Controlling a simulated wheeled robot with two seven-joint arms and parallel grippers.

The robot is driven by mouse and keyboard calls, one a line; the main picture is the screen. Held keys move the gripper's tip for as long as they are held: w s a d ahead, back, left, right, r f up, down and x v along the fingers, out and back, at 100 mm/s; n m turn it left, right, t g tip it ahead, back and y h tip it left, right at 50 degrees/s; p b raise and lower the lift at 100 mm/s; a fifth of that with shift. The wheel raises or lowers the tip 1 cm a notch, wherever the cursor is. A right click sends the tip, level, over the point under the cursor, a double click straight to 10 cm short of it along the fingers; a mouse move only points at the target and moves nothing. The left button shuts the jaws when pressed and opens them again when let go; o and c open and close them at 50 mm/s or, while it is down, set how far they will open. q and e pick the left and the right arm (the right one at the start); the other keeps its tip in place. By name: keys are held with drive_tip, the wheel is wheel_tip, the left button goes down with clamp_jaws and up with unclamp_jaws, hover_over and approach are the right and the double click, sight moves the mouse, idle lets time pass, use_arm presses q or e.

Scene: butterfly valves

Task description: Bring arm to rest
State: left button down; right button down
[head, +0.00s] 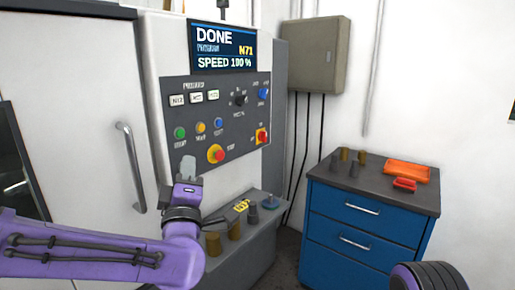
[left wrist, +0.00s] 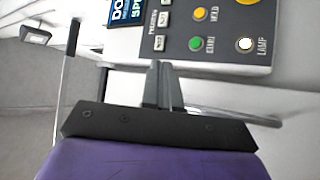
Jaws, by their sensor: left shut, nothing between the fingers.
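My left gripper (head: 188,163) is in front of the lower left part of the machine's control panel (head: 188,122). Its fingers are together with nothing between them. In the left wrist view the shut fingers (left wrist: 163,84) point toward the panel's edge, below the green button (left wrist: 196,44). I cannot tell from the pictures whether they touch the panel. My left arm reaches in from the left. My right gripper is out of view. A dark ribbed part with purple, likely mine, shows at the lower right.
The screen (head: 223,48) reads DONE and SPEED 100 %. A red mushroom button (head: 215,153) is close to the gripper. The ledge (head: 254,228) below holds brown and grey cylinders. A blue drawer cabinet (head: 365,220) with orange trays (head: 407,171) stands right. A door handle (head: 131,167) protrudes left.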

use_arm(q)
wheel_tip(320, 180, down, 20)
drive_tip(key=a+m+g+h, duration=0.1)
drive_tip(key=m+g+h, duration=0.2)
drive_tip(key=m+g, duration=0.2)
drive_tip(key=s+a+f+g, duration=0.2)
drive_tip(key=s+f, duration=0.1)
drive_tip(key=f, duration=0.3)
drive_tip(key=s+a+f+m+g, duration=0.1)
drive_tip(key=s+f+g, duration=0.1)
drive_tip(key=f, duration=0.5)
drive_tip(key=s+a+f+g, duration=0.2)
drive_tip(key=s+f, duration=0.1)
drive_tip(key=f, duration=0.3)
drive_tip(key=s+a+f+m+g+y, duration=0.1)
drive_tip(key=s+a+f+g, duration=0.1)
drive_tip(key=s+f, duration=0.3)
drive_tip(key=s+a+f+m+g+y, duration=0.1)
drive_tip(key=s+a+f+g, duration=0.2)
drive_tip(key=s, duration=0.9)
drive_tip(key=s+a+f+m+g, duration=0.1)
drive_tip(key=s+a+f+g, duration=0.2)
drive_tip(key=s+f, duration=0.6)
drive_tip(key=shift+s+a+f+y, duration=0.2)
drive_tip(key=shift+s+a+y, duration=0.15)
drive_tip(key=shift+a, duration=0.45)
drive_tip(key=shift+w, duration=0.1)
